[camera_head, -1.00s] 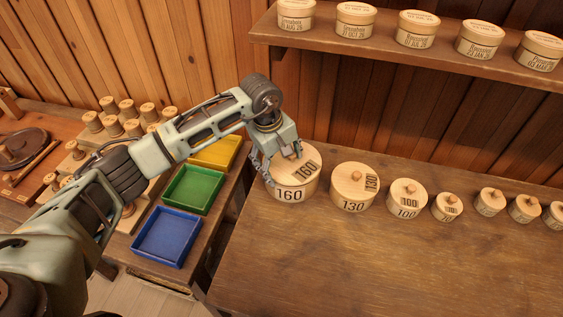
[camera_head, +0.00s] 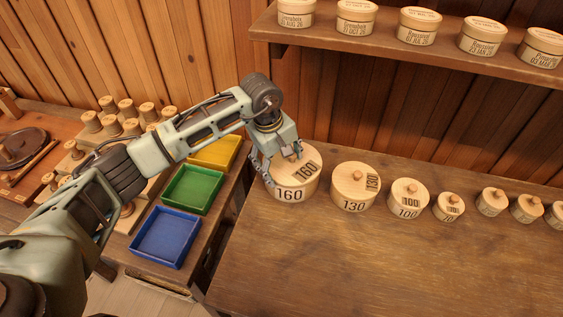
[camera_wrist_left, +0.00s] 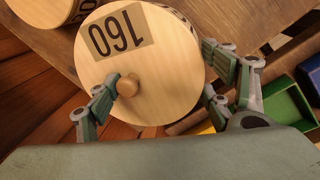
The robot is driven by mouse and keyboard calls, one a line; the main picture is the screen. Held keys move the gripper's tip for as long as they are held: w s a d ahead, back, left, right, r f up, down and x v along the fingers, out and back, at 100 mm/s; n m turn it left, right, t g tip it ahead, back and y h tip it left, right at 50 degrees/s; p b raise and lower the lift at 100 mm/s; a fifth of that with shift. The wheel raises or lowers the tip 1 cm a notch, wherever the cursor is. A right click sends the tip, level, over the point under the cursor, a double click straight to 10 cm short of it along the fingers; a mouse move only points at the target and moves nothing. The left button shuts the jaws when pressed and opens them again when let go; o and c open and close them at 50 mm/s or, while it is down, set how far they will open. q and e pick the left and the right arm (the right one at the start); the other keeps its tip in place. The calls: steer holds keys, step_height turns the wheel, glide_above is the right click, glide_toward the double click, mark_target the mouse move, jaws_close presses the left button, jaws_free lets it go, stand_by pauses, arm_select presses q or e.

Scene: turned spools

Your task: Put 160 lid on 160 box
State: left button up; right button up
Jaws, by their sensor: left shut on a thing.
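The 160 box (camera_head: 290,194) is a round pale wooden box standing at the left end of the table. The 160 lid (camera_head: 307,169) sits on top of it, with its label and a round knob facing up. The lid also shows in the left wrist view (camera_wrist_left: 160,75), with its knob near one finger. My left gripper (camera_head: 284,160) is down at the lid from the left and back, shut on the lid, one finger by the knob and the other at the rim in the left wrist view (camera_wrist_left: 165,90). My right gripper is not in view.
The lidded 130 box (camera_head: 352,202) stands just right of the 160 box, with smaller lidded boxes further right. Green (camera_head: 193,189), blue (camera_head: 165,238) and yellow (camera_head: 216,151) trays lie to the left. A shelf (camera_head: 420,57) with round boxes runs above. The table front is clear.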

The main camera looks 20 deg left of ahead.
mark_target(281, 166)
arm_select(q)
steer(key=o, duration=2)
steer(key=shift+o, duration=0.4)
steer(key=shift+r, duration=0.45)
steer(key=shift+r, duration=0.35)
steer(key=w+d+p+v, duration=0.1)
steer(key=p+v, duration=0.1)
steer(key=v, duration=0.4)
steer(key=shift+r+p, duration=0.4)
steer(key=shift+r, duration=0.15)
steer(key=shift+a, duration=0.1)
